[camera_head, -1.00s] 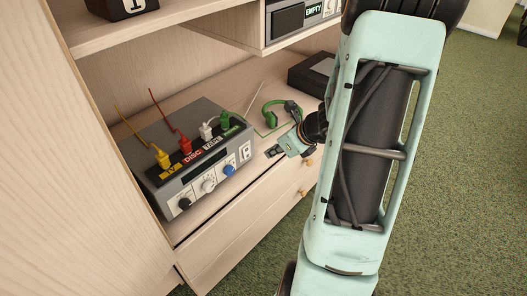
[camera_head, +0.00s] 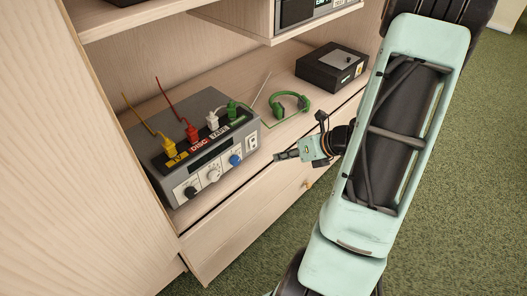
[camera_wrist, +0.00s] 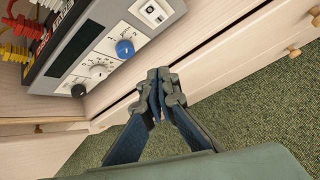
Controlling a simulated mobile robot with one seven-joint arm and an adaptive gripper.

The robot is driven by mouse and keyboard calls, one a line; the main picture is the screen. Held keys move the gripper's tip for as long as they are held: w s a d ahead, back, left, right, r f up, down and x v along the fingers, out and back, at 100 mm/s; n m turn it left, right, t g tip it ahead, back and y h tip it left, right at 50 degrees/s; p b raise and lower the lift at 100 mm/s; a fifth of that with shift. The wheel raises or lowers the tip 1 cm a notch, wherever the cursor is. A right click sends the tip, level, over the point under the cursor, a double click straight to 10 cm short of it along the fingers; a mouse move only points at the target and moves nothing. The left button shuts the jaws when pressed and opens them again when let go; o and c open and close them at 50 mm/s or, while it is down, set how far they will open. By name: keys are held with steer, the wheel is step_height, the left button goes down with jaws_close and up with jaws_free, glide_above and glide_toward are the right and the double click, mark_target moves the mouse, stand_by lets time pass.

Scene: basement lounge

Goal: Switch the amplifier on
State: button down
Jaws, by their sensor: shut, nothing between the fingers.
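The grey amplifier (camera_head: 165,150) stands on the cabinet shelf at left, with yellow, red, white and green plugs along its top. Its front has a black knob (camera_head: 191,192), a white knob (camera_head: 213,175), a blue knob (camera_head: 235,160) and a white switch plate (camera_head: 251,141) at the right end. The switch plate also shows in the wrist view (camera_wrist: 152,11), partly cut by the top edge. My gripper (camera_head: 279,156) is shut and empty, in front of the shelf edge, apart from the amplifier and to the right of its front. In the wrist view my gripper (camera_wrist: 158,78) points toward the shelf edge below the panel.
Green headphones (camera_head: 291,104) lie on the shelf right of the amplifier, with a black box (camera_head: 331,66) behind them. Drawers with round knobs (camera_head: 309,183) are below the shelf. An upper compartment (camera_head: 262,20) overhangs the back.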

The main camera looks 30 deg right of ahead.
mark_target(254, 147)
step_height(254, 147, down, 5)
steer(key=s+d+m+t+b, duration=0.2)
steer(key=m+t, duration=0.5)
steer(key=m, duration=0.7)
steer(key=shift+s+d+t+y+b, duration=0.35)
steer(key=shift+t+y+b, duration=0.05)
steer(key=shift+b, duration=0.05)
steer(key=b+x, duration=0.4)
steer(key=x, duration=0.9)
steer(key=shift+w+a+f, duration=0.1)
steer(key=shift+w+a, duration=0.15)
steer(key=shift+w, duration=0.25)
steer(key=shift+w, duration=0.1)
